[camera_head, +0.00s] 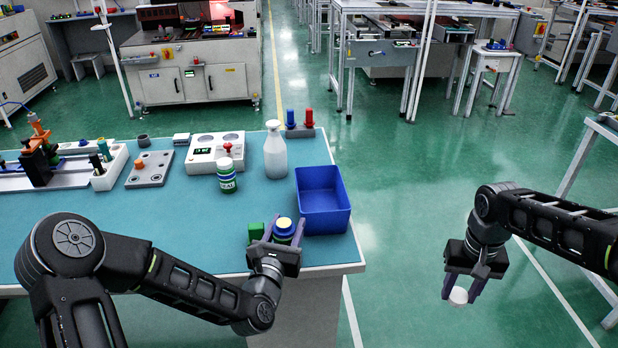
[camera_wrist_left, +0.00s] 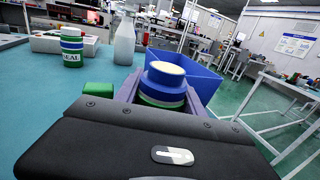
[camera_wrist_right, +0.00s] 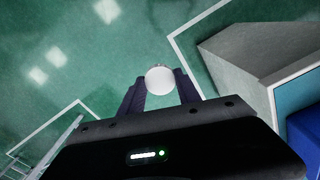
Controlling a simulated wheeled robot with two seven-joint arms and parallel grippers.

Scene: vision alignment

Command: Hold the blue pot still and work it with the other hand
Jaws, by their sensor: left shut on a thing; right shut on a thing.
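The blue pot (camera_head: 283,230) stands near the table's front right corner, with a blue collar and a pale yellow top. It also shows in the left wrist view (camera_wrist_left: 164,84), with a green lower part. My left gripper (camera_head: 284,232) is shut on the pot, one finger on each side. My right gripper (camera_head: 462,291) is out over the floor, right of the table, shut on a round white cap (camera_head: 458,296). The cap also shows between the fingers in the right wrist view (camera_wrist_right: 160,80). The pot's underside is hidden.
A blue bin (camera_head: 322,222) stands just behind the pot on its right. A green block (camera_head: 256,232) is close on its left. A green-and-white labelled jar (camera_head: 227,176) and a white bottle (camera_head: 275,152) stand further back. The table's middle left is clear.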

